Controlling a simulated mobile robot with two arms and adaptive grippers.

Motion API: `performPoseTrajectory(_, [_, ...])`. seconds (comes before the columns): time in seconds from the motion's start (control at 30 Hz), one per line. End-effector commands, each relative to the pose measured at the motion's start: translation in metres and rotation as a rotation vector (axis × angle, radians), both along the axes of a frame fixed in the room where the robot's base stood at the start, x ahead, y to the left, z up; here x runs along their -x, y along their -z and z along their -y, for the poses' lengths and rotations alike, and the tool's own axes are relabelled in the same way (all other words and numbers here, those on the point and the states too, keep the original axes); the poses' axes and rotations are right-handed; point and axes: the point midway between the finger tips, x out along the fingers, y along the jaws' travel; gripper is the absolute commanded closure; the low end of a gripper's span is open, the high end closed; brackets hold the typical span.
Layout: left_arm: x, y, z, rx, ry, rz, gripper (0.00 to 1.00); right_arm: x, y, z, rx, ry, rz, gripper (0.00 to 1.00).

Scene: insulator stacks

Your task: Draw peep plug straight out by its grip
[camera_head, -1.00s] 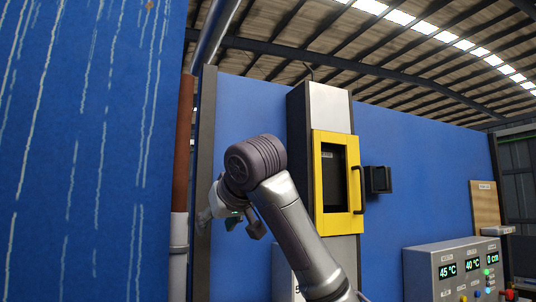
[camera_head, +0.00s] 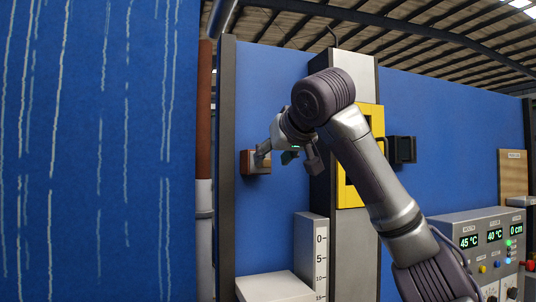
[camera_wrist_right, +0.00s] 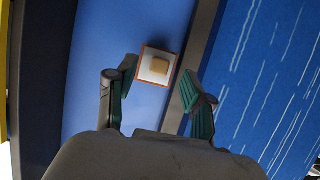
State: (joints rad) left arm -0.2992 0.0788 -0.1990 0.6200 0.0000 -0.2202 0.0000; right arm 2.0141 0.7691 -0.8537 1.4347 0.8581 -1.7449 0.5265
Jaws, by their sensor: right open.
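The peep plug (camera_wrist_right: 160,65) shows in the right wrist view as a small tan block at the centre of a pale square plate with a red-brown rim. In the head view its brown housing (camera_head: 256,164) sits on the blue wall, partly covered by one finger. My right gripper (camera_head: 287,160) is open in front of it. In the wrist view the open fingers (camera_wrist_right: 161,80) stand apart on either side of the plate, with nothing between them. The plug appears beyond the fingertips; the exact gap cannot be told. My left gripper is not in view.
A dark post (camera_head: 226,190) stands left of the housing. A tall cabinet with a yellow-framed door (camera_head: 375,115) is to the right, partly behind my right arm. A white scale board (camera_head: 311,245) and a white block (camera_head: 275,288) are below. A control panel (camera_head: 470,222) is at lower right.

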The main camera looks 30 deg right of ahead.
Motion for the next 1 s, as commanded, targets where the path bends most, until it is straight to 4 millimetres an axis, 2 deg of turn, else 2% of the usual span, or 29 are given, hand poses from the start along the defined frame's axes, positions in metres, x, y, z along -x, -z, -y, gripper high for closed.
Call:
performPoseTrajectory(0.03, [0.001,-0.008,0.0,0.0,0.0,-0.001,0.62,-0.008,0.001,0.003,0.0,0.002,-0.004,0.48])
performPoseTrajectory(0.3, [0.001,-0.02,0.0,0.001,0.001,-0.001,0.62,-0.035,0.014,0.009,-0.001,0.001,-0.001,0.48])
performPoseTrajectory(0.67, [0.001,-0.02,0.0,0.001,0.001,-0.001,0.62,-0.039,0.017,0.01,-0.001,0.0,0.0,0.48])
performPoseTrajectory(0.9, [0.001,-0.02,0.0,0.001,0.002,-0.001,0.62,-0.038,0.016,0.009,-0.001,0.0,0.001,0.88])
performPoseTrajectory(1.0, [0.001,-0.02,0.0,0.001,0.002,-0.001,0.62,-0.038,0.016,0.009,-0.001,0.0,0.001,1.0])
